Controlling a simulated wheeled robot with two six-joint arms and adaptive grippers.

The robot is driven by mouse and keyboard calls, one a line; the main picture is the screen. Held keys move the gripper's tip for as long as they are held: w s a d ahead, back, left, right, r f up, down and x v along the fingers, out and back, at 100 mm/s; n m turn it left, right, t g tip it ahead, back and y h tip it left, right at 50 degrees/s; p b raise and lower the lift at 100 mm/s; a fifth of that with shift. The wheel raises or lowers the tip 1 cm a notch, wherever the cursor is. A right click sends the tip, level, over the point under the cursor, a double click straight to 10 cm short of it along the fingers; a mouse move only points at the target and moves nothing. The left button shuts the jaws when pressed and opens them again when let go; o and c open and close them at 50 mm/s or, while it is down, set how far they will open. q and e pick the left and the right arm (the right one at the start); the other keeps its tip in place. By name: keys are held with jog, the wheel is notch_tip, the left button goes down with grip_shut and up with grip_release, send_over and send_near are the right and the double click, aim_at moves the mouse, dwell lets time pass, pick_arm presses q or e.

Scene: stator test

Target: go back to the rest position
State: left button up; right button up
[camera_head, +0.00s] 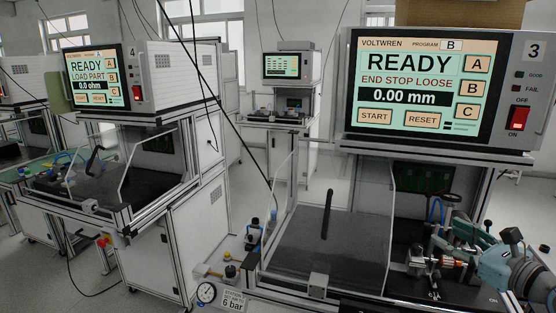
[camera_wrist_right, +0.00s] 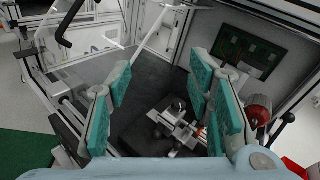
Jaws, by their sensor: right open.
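My right gripper (camera_head: 462,237) is at the lower right of the head view, above the fixture on station 3. Its teal-padded fingers stand apart and nothing shows between them; in the right wrist view the open fingers (camera_wrist_right: 160,75) reach over the dark work surface. The metal fixture (camera_head: 425,264) is just below and left of the fingers, partly hidden by them. It also shows beyond and between the fingers in the right wrist view (camera_wrist_right: 177,122). My left gripper is not in view.
Station 3's screen (camera_head: 420,85) reads READY, END STOP LOOSE, 0.00 mm, above the work space. A clear guard with a black handle (camera_head: 326,214) stands left of the fixture. A pressure gauge (camera_head: 206,293) is at the lower front. Station 4 (camera_head: 95,75) is at left, with open floor between.

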jog(key=s+a+f+n+g, duration=0.2)
jog(key=s+a+f+n, duration=0.25)
jog(key=f, duration=0.25)
jog(key=s+a+f+n+g, duration=0.2)
jog(key=s+a+f+n, duration=0.15)
jog(key=f+n, duration=0.35)
jog(key=s+a+f+n+g, duration=0.25)
jog(key=a+f+n, duration=0.2)
jog(key=f, duration=0.35)
jog(key=s+a+f+n+g+h, duration=0.1)
jog(key=s+f+n+g+h, duration=0.15)
jog(key=s+n, duration=0.35)
jog(key=s+a+f+n+g+h, duration=0.1)
jog(key=s+f+n, duration=0.3)
jog(key=s, duration=0.5)
jog(key=s+a+f+n+g+h, duration=0.1)
jog(key=s+f+n+g+h, duration=0.1)
jog(key=s+f+n, duration=0.35)
jog(key=s+d+f+g+b, duration=0.1)
jog(key=s+f, duration=0.1)
jog(key=f, duration=0.8)
jog(key=s+d+f+g, duration=0.1)
jog(key=s+f, duration=0.2)
jog(key=f, duration=0.7)
jog(key=s+f+g+b, duration=0.1)
jog(key=s+f, duration=1.1)
jog(key=s, duration=0.1)
jog(key=shift+s+d+f+m, duration=0.2)
jog(key=shift+s+d+m, duration=0.15)
jog(key=shift+m, duration=0.1)
